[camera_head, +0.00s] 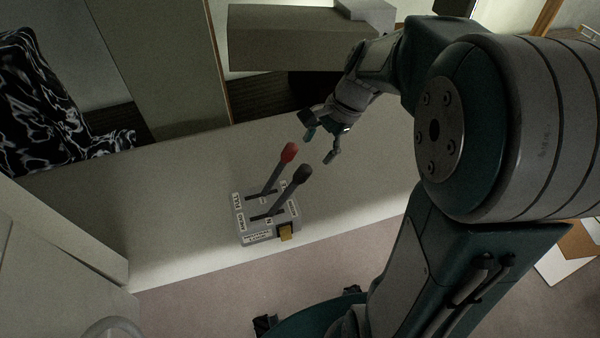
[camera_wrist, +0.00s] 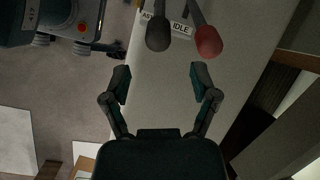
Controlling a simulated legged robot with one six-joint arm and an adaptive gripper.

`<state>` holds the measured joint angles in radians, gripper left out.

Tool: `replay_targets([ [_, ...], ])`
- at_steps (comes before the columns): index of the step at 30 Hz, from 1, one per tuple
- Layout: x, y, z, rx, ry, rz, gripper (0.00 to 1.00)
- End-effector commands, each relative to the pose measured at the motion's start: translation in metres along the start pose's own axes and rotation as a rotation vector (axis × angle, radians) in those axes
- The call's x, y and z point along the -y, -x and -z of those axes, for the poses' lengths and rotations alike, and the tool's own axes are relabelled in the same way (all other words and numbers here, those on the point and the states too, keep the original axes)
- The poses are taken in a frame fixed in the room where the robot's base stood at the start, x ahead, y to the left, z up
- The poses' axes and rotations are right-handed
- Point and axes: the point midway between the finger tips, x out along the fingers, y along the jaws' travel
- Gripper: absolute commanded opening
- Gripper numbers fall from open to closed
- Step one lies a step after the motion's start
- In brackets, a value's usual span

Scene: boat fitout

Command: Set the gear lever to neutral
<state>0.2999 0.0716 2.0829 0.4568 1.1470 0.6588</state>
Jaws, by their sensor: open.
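A grey control box (camera_head: 268,228) on the pale counter carries two slotted levers. The black-knobbed gear lever (camera_head: 303,174) leans to the upper right, toward the slot end nearer my gripper; a label starting "AST" shows beside it in the wrist view. An "N" label sits by its slot. The red-knobbed lever (camera_head: 289,152) also leans that way, by an "IDLE" label.
A yellow block (camera_head: 286,232) sits at the box's front right corner. A dark patterned item (camera_head: 45,100) stands at the far left. A box-like ledge (camera_head: 290,38) is behind my forearm.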

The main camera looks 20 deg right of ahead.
Motion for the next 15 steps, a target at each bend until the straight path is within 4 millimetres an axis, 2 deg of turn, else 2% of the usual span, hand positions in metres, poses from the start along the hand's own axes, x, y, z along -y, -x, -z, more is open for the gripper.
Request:
replay_targets([
  [9, -0.001, -0.060, -0.001, 0.002, 0.003, -0.006, 0.76],
  [15, -0.001, -0.085, -0.001, 0.000, 0.003, -0.003, 0.76],
])
